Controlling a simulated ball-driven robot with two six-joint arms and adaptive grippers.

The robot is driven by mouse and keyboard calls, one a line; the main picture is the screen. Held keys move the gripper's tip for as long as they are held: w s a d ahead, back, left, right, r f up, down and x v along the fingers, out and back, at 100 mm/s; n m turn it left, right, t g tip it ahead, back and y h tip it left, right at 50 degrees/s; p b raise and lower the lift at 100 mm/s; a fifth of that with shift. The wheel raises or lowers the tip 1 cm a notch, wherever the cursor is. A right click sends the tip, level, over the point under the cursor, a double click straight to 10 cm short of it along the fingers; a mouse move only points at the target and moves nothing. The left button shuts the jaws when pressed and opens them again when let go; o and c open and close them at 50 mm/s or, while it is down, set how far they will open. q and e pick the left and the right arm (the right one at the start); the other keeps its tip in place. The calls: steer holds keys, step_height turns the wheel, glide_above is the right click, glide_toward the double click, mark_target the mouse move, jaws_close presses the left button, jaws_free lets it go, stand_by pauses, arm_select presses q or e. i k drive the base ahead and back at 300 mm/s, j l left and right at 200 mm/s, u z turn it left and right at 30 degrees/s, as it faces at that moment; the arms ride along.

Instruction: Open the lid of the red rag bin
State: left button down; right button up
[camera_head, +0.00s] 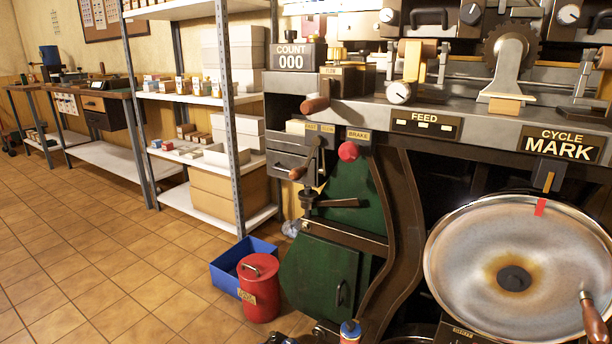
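The red rag bin (264,300) stands upright on the tiled floor, just left of the big machine's base. Its round red lid (268,264) lies flat on top and looks closed. The lid has a pale bar handle (252,269). The inside of the bin is hidden by the lid. Neither of my grippers shows in the head view.
A blue open box (226,274) stands right behind and left of the bin. The machine's green panel (318,272) rises close on the right. A shelf rack (238,150) stands behind. The tiled floor (120,270) to the left is clear.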

mark_target(258, 266)
steer(key=i+j, duration=0.2)
steer(key=j, duration=0.15)
steer(key=i+j, duration=0.2)
steer(key=j, duration=0.15)
steer(key=i+j, duration=0.15)
steer(key=j, duration=0.2)
steer(key=i+j, duration=0.2)
steer(key=j, duration=0.15)
